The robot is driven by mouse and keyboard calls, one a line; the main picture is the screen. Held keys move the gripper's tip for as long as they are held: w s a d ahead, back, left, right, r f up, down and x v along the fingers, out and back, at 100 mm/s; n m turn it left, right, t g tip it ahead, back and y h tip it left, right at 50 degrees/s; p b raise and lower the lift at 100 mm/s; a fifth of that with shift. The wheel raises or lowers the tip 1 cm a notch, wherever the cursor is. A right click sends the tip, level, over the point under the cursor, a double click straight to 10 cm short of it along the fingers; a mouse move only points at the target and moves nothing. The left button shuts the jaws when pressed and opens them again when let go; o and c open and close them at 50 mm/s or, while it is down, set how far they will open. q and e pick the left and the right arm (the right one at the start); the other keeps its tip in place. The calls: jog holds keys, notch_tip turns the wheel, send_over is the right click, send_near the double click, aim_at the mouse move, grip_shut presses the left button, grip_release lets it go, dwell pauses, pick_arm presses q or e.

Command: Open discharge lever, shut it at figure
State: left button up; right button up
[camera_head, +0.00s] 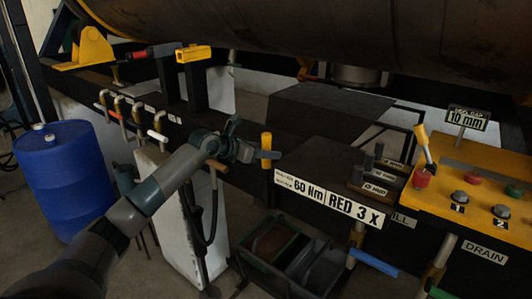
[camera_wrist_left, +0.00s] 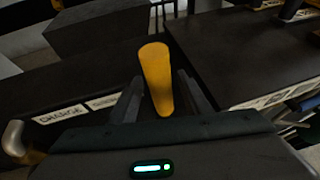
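A lever with an upright yellow grip (camera_head: 266,148) stands at the edge of the dark bench, in the middle of the head view. My left gripper (camera_head: 246,146) is right at this grip, coming from the left. In the left wrist view the yellow grip (camera_wrist_left: 157,78) stands between the two open fingers (camera_wrist_left: 160,102), with a gap visible on each side. A label reading "CHARGE" (camera_wrist_left: 60,114) is left of it; a second label beside it is not fully legible. My right gripper is not in view.
Signs read "60 Nm" and "RED 3 X" (camera_head: 329,200), and "10 mm" (camera_head: 467,119) above a yellow panel (camera_head: 475,165). A blue lever (camera_head: 372,262) and a "DRAIN" label (camera_head: 484,252) are at right. A blue drum (camera_head: 62,180) stands left; dark bins (camera_head: 300,262) are below.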

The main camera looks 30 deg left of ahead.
pick_arm(q)
jog(key=shift+w+f, duration=0.1)
jog(key=shift+f, duration=0.05)
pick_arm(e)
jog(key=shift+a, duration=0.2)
pick_arm(q)
jog(key=shift+b+v, duration=0.55)
jog(key=shift+v, duration=0.4)
jog(key=b+v, duration=0.7)
jog(key=v, duration=0.8)
jog(key=shift+s+b, duration=0.25)
jog(key=shift+b, duration=0.15)
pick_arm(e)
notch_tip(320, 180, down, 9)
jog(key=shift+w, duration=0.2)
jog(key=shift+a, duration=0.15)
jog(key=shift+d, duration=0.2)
